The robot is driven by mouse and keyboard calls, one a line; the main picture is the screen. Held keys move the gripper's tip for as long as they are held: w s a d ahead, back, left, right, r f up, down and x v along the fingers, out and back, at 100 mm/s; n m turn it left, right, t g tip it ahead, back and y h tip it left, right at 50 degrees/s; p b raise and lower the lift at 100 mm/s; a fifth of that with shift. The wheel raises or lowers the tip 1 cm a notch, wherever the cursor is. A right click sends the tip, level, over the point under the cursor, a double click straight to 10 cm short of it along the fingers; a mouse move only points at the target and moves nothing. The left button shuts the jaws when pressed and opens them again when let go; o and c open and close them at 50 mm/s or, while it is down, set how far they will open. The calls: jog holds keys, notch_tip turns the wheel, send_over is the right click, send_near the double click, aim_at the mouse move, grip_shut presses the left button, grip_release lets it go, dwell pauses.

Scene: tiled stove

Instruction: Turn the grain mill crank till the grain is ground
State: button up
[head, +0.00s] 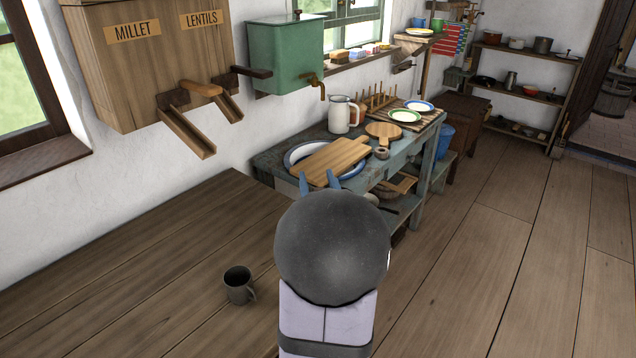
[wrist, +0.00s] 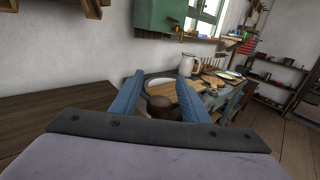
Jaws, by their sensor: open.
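My gripper (wrist: 161,74) is open, with its two blue fingers apart in the wrist view. A dark brown rounded wooden piece (wrist: 160,104) shows between the fingers, with a broader brown part below and to the right of it. It looks like a knob or handle, but I cannot tell whether it is the mill crank or whether the fingers touch it. In the head view only the blue fingertips (head: 318,181) of my gripper show above my grey arm, which hides what lies below them. No whole grain mill or grain is recognisable in either view.
A grey mug (head: 238,286) stands on the wooden table (head: 130,270). The side bench (head: 268,162) behind holds a cutting board (head: 332,158), a white jug (head: 341,116) and plates. The millet and lentil box (head: 140,80) and green tank (head: 284,55) hang on the wall.

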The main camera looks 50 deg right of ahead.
jog(key=shift+s, duration=0.1)
jog(key=b+v, duration=0.1)
jog(key=v, duration=0.3)
jog(key=shift+s+a, duration=0.25)
jog(key=shift+s, duration=0.05)
jog(key=shift+a+f+b, duration=0.1)
jog(key=shift+f+b, duration=0.15)
jog(key=shift+b, duration=0.65)
jog(key=b+v, duration=0.2)
jog(key=b, duration=0.3)
jog(key=shift+r+b, duration=0.15)
jog(key=shift+b, duration=0.15)
jog(key=shift+s+r, duration=0.1)
jog(key=shift+c, duration=0.7)
